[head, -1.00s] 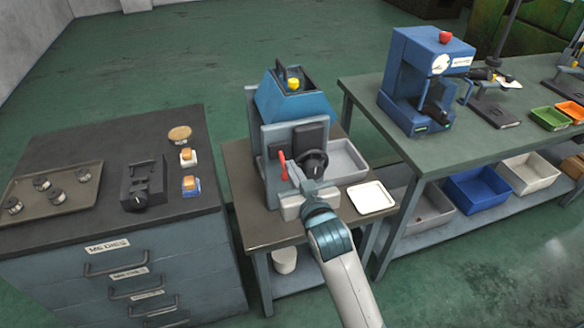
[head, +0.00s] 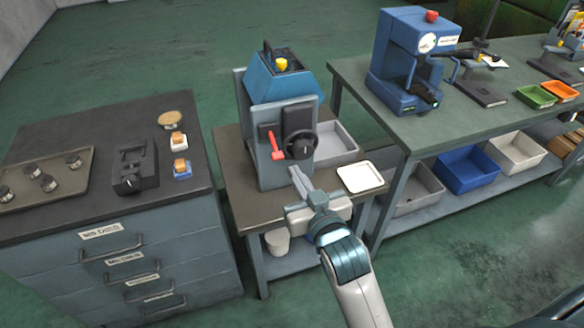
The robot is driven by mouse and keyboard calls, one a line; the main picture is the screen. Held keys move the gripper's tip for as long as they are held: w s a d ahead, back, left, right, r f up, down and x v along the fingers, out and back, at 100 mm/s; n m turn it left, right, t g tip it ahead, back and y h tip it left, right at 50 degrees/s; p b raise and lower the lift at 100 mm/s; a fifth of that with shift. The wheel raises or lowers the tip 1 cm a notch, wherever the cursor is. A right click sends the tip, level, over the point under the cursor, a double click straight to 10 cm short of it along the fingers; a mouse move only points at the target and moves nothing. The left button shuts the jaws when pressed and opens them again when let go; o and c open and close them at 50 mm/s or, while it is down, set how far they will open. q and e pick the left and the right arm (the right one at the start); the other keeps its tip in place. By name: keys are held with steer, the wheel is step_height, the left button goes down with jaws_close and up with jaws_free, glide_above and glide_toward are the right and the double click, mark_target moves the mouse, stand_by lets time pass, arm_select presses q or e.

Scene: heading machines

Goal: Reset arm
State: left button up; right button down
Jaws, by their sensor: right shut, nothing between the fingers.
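My right arm comes in from the bottom. Its gripper (head: 298,178) is shut and empty, in front of the small blue heading machine (head: 280,85). The machine has a red lever (head: 275,144), a black handwheel (head: 302,146) and a yellow knob on top. The gripper appears below the lever and handwheel, apart from both. My left gripper is not in view.
A white tray (head: 361,178) lies on the machine's table, right of my gripper. A grey bin (head: 335,145) stands behind it. At left, a drawer cabinet (head: 60,143) holds a black vise (head: 134,165) and a tray of dies (head: 80,191). A green bench (head: 366,103) with a blue press (head: 408,60) stands at right.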

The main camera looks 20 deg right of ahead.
steer(key=shift+s, duration=0.15)
stand_by(0.3)
steer(key=shift+f, duration=0.15)
